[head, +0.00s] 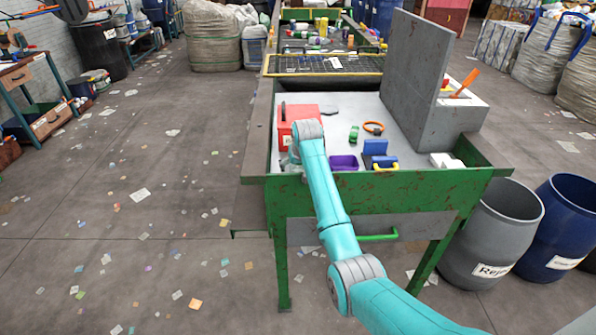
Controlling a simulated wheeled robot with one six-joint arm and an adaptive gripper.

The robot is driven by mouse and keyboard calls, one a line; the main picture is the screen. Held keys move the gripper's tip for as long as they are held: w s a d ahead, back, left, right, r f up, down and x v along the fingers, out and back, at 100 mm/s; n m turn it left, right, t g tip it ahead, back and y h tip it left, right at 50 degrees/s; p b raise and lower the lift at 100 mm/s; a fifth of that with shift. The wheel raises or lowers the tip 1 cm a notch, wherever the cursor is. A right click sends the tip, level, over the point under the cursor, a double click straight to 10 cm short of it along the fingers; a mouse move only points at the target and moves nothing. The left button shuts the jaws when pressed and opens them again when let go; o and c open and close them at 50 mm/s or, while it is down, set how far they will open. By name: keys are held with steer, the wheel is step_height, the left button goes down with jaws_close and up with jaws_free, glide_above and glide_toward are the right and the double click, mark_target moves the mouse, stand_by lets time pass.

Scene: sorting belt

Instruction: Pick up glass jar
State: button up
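I cannot make out a glass jar for certain in the head view. My turquoise arm reaches over the near end of the green sorting table (400,203) and hides part of its grey top. My gripper (293,158) is mostly hidden behind my wrist, at the table's near left, just in front of a red box (299,112). Only a small greyish part shows there. I cannot see its fingers or whether they hold anything.
A tall grey panel (415,75) stands at right. Mixed items lie on the belt (325,63) behind. A grey reject barrel (500,235) stands at right.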

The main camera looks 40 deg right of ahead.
steer(key=c, duration=1.1)
